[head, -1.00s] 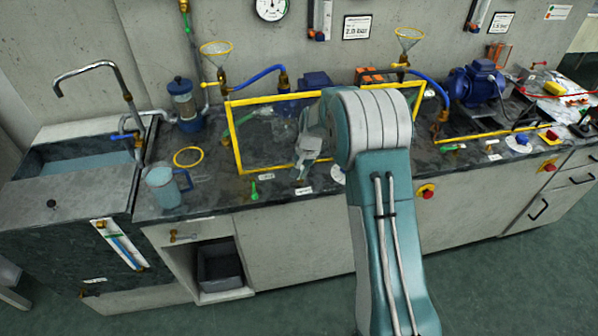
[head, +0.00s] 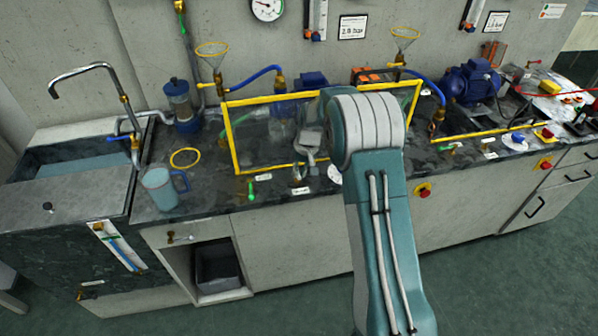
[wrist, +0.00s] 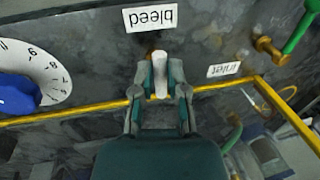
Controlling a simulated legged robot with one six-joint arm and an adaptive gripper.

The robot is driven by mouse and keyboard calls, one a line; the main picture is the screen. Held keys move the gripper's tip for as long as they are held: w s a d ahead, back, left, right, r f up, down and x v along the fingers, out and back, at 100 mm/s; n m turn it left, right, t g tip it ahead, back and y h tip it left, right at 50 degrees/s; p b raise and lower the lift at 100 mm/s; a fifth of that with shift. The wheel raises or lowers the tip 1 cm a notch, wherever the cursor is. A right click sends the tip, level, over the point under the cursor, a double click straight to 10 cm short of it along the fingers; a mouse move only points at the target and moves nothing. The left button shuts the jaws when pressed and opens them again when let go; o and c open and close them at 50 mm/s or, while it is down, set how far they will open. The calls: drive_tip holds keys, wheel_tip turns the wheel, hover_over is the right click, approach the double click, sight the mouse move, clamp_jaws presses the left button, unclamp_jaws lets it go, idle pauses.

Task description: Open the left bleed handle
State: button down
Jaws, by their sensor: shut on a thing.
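The left bleed handle (wrist: 160,64) is a short pale lever on a brass fitting beside the upside-down "bleed" label (wrist: 150,17) in the wrist view. My gripper (wrist: 161,80) is shut on it, one finger on each side. The lever lies lengthwise between the fingers, its end pointing toward the label. In the head view my gripper (head: 299,170) is at the counter's front edge, just behind the bleed label (head: 301,190). The handle is mostly hidden there by the gripper.
The green inlet handle (head: 251,190) is close by on the left. A yellow frame (head: 231,140) stands around my gripper's area. A dial with a blue knob (wrist: 17,95) is on the other side. A blue jug (head: 162,188) and a sink are further left.

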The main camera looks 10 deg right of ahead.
drive_tip(key=shift+w+r, duration=0.15)
drive_tip(key=shift+w, duration=0.05)
drive_tip(key=c, duration=0.7)
unclamp_jaws()
drive_tip(key=shift+o, duration=0.2)
drive_tip(key=shift+s, duration=0.1)
wheel_tip(320, 180, up, 12)
drive_tip(key=d, duration=0.2)
drive_tip(key=shift+d+f, duration=0.15)
drive_tip(key=shift+f, duration=0.1)
